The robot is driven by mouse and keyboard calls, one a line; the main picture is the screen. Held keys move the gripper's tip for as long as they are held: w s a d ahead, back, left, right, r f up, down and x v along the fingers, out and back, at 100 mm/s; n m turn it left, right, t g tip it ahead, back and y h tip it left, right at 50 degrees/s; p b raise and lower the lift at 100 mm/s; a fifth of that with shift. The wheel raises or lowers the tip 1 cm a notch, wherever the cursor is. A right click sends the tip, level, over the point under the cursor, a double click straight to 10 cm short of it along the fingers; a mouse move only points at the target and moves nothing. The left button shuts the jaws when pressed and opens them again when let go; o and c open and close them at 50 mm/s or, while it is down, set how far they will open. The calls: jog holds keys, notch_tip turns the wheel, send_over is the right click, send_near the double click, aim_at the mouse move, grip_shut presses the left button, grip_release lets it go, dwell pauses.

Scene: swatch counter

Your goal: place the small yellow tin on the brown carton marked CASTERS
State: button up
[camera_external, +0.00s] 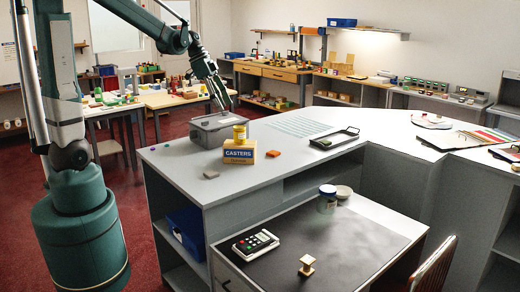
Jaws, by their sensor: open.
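The small yellow tin (240,134) stands upright and appears to rest on top of the brown carton marked CASTERS (239,157). The carton sits on the grey counter, its blue label facing the camera. My gripper (222,104) is open and empty, above and a little left of the tin, apart from it. Its fingertips are small in this view, over the grey bin behind the carton.
The grey bin (204,136) stands just behind and left of the carton. An orange block (273,153) lies right of it and a grey block (211,174) in front left. A black tray (334,139) lies further right. The counter between has free room.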

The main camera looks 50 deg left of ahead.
jog(key=s+d+n+t+y, duration=0.2)
jog(key=s+d+n, duration=0.2)
jog(key=s, duration=0.8)
jog(key=s+d+r+n+t+y, duration=0.1)
jog(key=s+n, duration=0.4)
jog(key=s, duration=0.7)
jog(key=d+t, duration=0.1)
jog(key=d, duration=0.1)
jog(key=shift+s+d+r+y, duration=0.2)
jog(key=shift+s+d+y, duration=0.05)
jog(key=shift+d+y, duration=0.15)
jog(key=shift+f, duration=0.1)
